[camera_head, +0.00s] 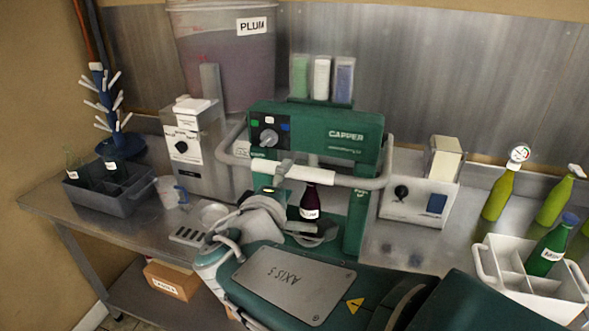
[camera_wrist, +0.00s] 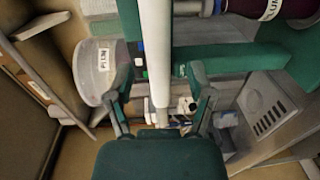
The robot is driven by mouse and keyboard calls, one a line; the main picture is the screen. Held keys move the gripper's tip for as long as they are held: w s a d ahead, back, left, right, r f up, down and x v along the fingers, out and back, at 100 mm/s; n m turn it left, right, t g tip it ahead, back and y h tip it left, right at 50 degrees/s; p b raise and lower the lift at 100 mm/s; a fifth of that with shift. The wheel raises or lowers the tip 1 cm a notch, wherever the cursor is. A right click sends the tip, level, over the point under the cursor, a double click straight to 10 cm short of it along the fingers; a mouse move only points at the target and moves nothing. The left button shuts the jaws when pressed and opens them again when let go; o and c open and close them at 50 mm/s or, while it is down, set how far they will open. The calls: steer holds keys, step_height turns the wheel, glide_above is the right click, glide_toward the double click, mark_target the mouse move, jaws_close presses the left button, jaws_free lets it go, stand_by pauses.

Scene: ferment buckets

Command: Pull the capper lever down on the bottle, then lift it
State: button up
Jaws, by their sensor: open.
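The green capper (camera_head: 315,130) stands on the bench. Its lever (camera_head: 305,172) is a grey U-shaped bar with a white grip, crossing the front of the capper. A dark bottle (camera_head: 310,203) with a white label stands upright under the capper head, behind the lever; part of it shows in the wrist view (camera_wrist: 280,8). My gripper (camera_head: 275,178) is at the left part of the bar, partly hidden by my arm. In the wrist view my gripper (camera_wrist: 160,80) is open, with the lever (camera_wrist: 157,45) running between its fingers and gaps on both sides.
A large PLUM bucket (camera_head: 225,50) stands behind left. A grey crate (camera_head: 110,185) and blue drying tree (camera_head: 115,120) are at the left. Green bottles (camera_head: 500,195) and a white carrier (camera_head: 490,262) are at the right. A white-grey box (camera_head: 420,200) stands right of the capper.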

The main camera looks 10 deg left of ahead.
mark_target(291, 176)
steer(key=shift+w+d+f, duration=0.1)
steer(key=shift+w+d, duration=0.1)
steer(key=shift+w, duration=1.55)
jaws_close()
